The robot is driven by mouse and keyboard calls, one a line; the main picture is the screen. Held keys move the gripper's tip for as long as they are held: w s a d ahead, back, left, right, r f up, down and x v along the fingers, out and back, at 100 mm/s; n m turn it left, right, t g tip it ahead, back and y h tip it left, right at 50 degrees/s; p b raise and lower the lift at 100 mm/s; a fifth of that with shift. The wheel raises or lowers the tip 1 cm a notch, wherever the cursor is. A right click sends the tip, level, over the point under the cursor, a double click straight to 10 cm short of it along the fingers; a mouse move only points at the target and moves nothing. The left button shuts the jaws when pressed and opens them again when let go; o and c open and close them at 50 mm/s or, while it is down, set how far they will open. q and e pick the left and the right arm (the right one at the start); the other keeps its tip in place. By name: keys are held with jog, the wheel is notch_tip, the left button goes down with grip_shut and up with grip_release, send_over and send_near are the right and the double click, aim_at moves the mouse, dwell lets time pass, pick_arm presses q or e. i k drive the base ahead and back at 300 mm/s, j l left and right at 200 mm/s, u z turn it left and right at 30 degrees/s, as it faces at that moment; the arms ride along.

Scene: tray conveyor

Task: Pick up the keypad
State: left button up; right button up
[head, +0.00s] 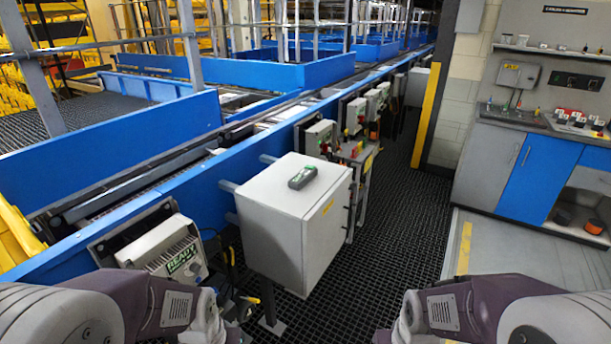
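The keypad (302,177) is a small dark grey handheld device with green on it. It lies flat, at a slant, on the top of a light grey cabinet (263,195), towards the back of that top. Nothing touches it from above. My two arms show at the bottom left and bottom right, in front of the cabinet and apart from it. Their grippers are below the picture edge, so their fingers are hidden.
The cabinet stands on a post beside the blue conveyor side wall (205,200). A grey control box marked READY (170,252) is at its left, smaller control boxes (320,138) behind. Black grating floor (400,215) is clear to the right. A workbench (520,170) stands farther right.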

aim_at(299, 181)
jog(key=i+l+u, duration=0.6)
jog(key=l, duration=0.3)
